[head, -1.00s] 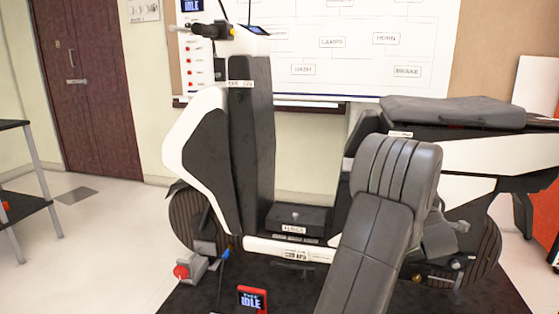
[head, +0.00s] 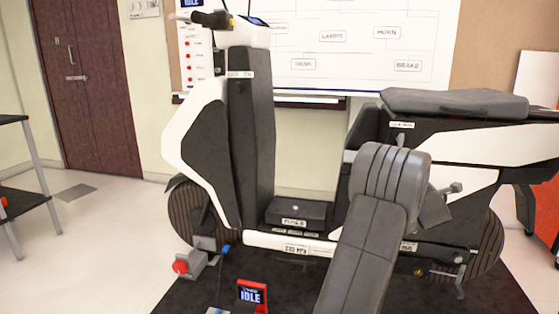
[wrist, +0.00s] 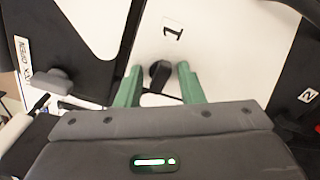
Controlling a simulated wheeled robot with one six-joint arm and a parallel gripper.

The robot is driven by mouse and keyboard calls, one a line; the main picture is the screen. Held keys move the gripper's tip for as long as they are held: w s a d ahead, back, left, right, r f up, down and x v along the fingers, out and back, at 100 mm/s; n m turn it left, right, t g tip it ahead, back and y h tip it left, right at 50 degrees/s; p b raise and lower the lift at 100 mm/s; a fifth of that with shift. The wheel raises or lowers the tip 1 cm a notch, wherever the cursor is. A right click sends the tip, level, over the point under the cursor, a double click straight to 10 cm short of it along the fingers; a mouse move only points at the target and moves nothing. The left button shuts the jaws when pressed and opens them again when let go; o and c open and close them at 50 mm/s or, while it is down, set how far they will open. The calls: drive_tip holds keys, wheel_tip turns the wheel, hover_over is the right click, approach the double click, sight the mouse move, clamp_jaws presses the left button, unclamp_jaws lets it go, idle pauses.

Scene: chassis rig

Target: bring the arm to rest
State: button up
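My gripper (wrist: 160,86) shows in the wrist view as two green fingers held apart. A black knob (wrist: 158,73) on a white panel marked "1" (wrist: 172,31) appears between or just beyond the fingertips. I cannot tell whether they touch it. In the head view my arm is bent in front of a black and white scooter (head: 250,140). My gripper cannot be made out there, being hidden by the arm or the scooter.
The scooter's grey seat (head: 455,102) is right of centre. A red-framed "IDLE" display (head: 252,296) and a red knob (head: 180,267) sit low in front of it. A shelf (head: 20,205) stands at the left edge.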

drive_tip(key=shift+a+r+n+p, duration=0.1)
drive_tip(key=shift+n+p, duration=0.45)
drive_tip(key=shift+n, duration=2.55)
drive_tip(key=shift+a+n+p, duration=0.1)
drive_tip(key=shift+n+p, duration=0.4)
drive_tip(key=shift+n, duration=2.6)
